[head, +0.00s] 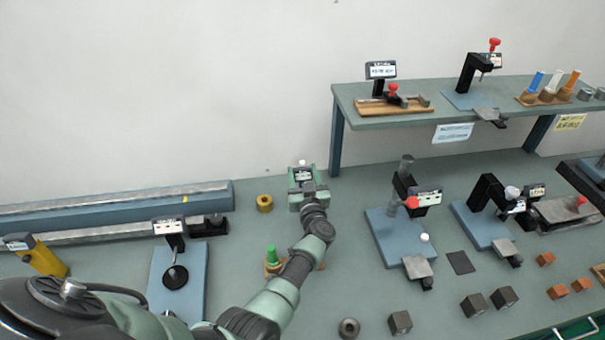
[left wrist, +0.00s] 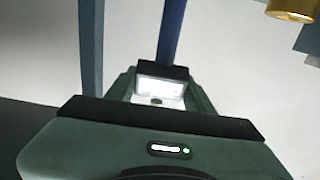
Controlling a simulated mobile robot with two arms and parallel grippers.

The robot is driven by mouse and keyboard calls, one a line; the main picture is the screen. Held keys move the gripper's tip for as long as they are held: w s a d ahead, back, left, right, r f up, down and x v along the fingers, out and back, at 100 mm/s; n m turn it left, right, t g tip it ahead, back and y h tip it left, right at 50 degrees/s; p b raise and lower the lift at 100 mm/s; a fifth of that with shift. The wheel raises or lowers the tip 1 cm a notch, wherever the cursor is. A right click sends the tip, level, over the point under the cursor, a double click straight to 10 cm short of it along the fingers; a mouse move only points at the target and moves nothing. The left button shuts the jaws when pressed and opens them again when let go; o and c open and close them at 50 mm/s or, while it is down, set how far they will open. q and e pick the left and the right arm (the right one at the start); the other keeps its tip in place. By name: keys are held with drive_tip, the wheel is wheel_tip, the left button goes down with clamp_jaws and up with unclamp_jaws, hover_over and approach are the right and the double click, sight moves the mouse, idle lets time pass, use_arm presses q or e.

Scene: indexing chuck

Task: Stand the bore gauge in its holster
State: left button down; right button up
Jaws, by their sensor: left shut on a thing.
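My left gripper (head: 308,192) is at the back of the bench, shut on a small instrument with a pale display, which I take to be the bore gauge (head: 302,174). A white tip shows above the display. In the left wrist view its bright display (left wrist: 160,87) sits just beyond the dark front edge of my gripper; the gauge's lower part is hidden. A wooden block with a green-handled piece (head: 271,255) stands beside my left forearm, partly covered by it. I cannot tell which thing is the holster. My right gripper is not in view.
A brass ring (head: 265,203) lies left of my gripper and shows in the left wrist view (left wrist: 291,10). A raised shelf (head: 425,118) with gauges stands at the back right. Blue-based stands (head: 385,238) and several metal blocks (head: 400,322) fill the right side.

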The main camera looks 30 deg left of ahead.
use_arm(q)
drive_tip(key=shift+s+f, duration=0.15)
drive_tip(key=shift+f, duration=0.1)
